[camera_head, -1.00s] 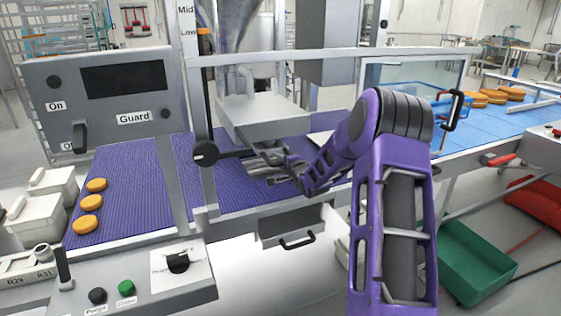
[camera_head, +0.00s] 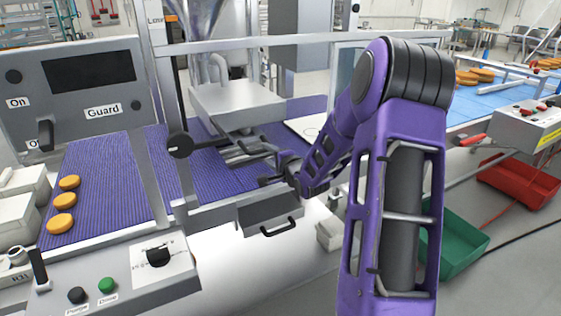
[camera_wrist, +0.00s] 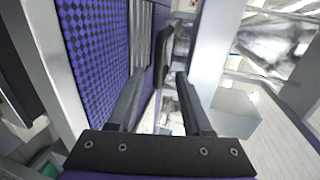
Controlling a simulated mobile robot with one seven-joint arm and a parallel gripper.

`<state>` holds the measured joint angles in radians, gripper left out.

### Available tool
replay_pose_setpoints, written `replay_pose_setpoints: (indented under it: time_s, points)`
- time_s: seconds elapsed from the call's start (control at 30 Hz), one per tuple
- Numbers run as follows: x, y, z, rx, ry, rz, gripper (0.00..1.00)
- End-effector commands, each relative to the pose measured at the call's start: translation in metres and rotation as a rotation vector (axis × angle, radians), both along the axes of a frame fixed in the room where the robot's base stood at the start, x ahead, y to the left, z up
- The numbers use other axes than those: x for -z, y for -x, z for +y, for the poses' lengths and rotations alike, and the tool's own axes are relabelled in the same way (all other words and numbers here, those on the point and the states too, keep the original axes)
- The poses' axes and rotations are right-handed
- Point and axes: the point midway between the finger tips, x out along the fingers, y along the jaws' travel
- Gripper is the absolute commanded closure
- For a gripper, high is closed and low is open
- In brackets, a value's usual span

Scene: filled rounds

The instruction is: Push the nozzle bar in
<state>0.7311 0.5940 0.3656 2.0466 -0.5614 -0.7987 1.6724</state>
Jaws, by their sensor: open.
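The nozzle bar (camera_head: 248,152), a set of grey metal rails, sticks out below the silver depositor body (camera_head: 238,100) over the purple belt. In the wrist view its ribbed metal (camera_wrist: 141,38) shows at the top, with a dark upright plate (camera_wrist: 166,52), probably its end or handle, beyond the fingers. My gripper (camera_head: 276,172) is at the near right end of the bar, low over the belt's front edge. In the wrist view my gripper (camera_wrist: 162,80) is open, with nothing clearly between its fingers. Contact with the bar cannot be told; my wrist partly hides that end.
A grey frame rail (camera_head: 300,40) and upright posts surround the belt. A black round knob (camera_head: 180,145) stands left of the depositor. A drawer with a black handle (camera_head: 278,228) is below the gripper. A green bin (camera_head: 452,245) lies right of my arm.

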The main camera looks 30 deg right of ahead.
Motion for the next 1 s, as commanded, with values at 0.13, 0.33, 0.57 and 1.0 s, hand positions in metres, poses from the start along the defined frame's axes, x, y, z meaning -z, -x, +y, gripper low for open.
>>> replay_pose_setpoints:
  time_s: [0.13,0.33,0.57,1.0]
  points:
    - [-0.009,0.035,-0.002,0.003,0.002,0.001,0.5]
    - [-0.016,0.066,-0.003,0.001,0.001,-0.001,0.5]
    - [-0.017,0.078,-0.003,0.0,0.0,-0.001,0.5]
    - [-0.017,0.077,-0.003,0.0,0.002,0.0,0.5]
